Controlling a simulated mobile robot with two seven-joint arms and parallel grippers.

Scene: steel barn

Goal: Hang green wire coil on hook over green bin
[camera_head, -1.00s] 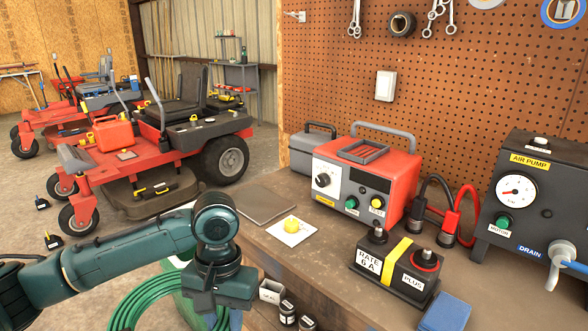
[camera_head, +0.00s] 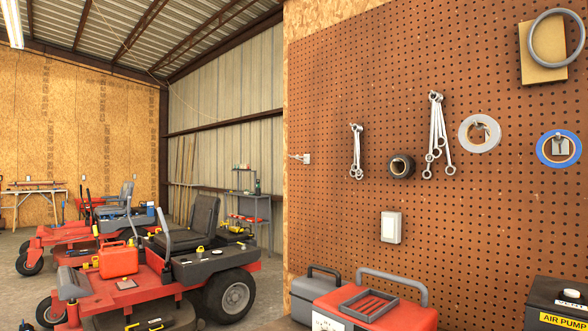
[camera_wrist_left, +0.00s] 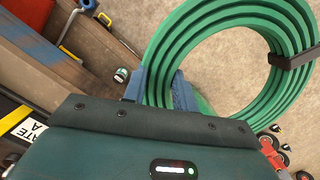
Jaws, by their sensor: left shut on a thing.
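The green wire coil (camera_wrist_left: 215,25) fills the upper right of the left wrist view, with a dark band around it at the right. My left gripper (camera_wrist_left: 160,90) is shut on the coil's near side. A small hook (camera_head: 300,158) with a pale plate sticks out near the left edge of the pegboard in the head view, with nothing on it. My right gripper is in neither view.
The pegboard (camera_head: 340,100) holds wrenches (camera_head: 436,135), tape rolls (camera_head: 400,167) and a grey ring (camera_head: 555,38). Below stand a red charger (camera_head: 385,312) and the air pump (camera_head: 558,303). A red mower (camera_head: 150,290) stands at left. Open air lies before the hook.

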